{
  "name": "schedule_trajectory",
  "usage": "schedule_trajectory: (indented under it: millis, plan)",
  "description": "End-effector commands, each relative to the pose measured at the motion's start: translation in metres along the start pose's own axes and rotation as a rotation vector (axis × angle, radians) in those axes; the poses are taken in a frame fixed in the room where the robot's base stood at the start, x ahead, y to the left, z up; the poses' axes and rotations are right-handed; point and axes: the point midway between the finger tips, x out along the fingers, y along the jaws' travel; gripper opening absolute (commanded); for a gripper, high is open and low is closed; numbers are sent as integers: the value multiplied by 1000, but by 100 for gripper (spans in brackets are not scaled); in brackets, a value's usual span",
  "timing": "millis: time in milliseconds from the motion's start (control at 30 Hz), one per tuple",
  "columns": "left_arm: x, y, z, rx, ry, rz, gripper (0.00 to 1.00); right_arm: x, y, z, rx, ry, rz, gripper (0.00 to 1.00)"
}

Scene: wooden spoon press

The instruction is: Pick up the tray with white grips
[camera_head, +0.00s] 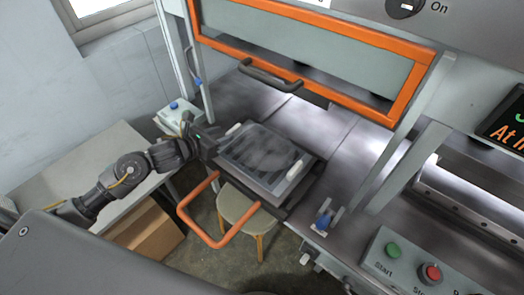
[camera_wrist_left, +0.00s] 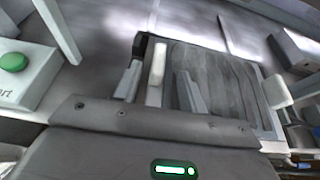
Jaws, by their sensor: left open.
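The tray (camera_head: 262,152) is flat and grey with a white grip on each of two opposite sides. It lies level at the front edge of the dark press table. My left gripper (camera_head: 215,142) is open at the tray's left side, by the left white grip (camera_head: 234,129). In the left wrist view the near white grip (camera_wrist_left: 157,70) shows between my two open fingers (camera_wrist_left: 160,85); I cannot tell whether they touch it. The other white grip (camera_head: 295,170) is clear of my gripper and also shows at the right in the wrist view (camera_wrist_left: 277,92). My right gripper is not seen.
An orange bar (camera_head: 218,236) juts out in front, above a stool (camera_head: 243,205). The press's orange-framed door (camera_head: 310,40) stands above the table behind the tray. A button panel (camera_head: 415,265) stands at the right. A white button box (camera_head: 178,118) and post stand left.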

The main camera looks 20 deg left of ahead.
Motion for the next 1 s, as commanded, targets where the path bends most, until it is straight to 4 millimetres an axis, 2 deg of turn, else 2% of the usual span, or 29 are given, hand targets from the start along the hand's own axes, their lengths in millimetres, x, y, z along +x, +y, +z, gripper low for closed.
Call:
schedule_trajectory:
  millis: [100,267,367,533,700,1000]
  plan:
    - [10,-1,2,0,-2,-2,42,-3,3,-10,-1,13,4,0]
    - [13,-2,1,2,-1,-4,42,-3,8,-21,-2,28,9,0]
    - [20,-1,4,-1,-1,-4,42,-11,9,-21,-3,27,10,0]
    - [43,0,5,-2,0,-5,42,-28,9,-17,-3,21,10,0]
    - [61,0,2,2,0,-4,42,-32,8,-14,-2,17,9,0]
    - [65,0,1,3,-2,-5,40,-31,7,-14,-2,16,8,0]
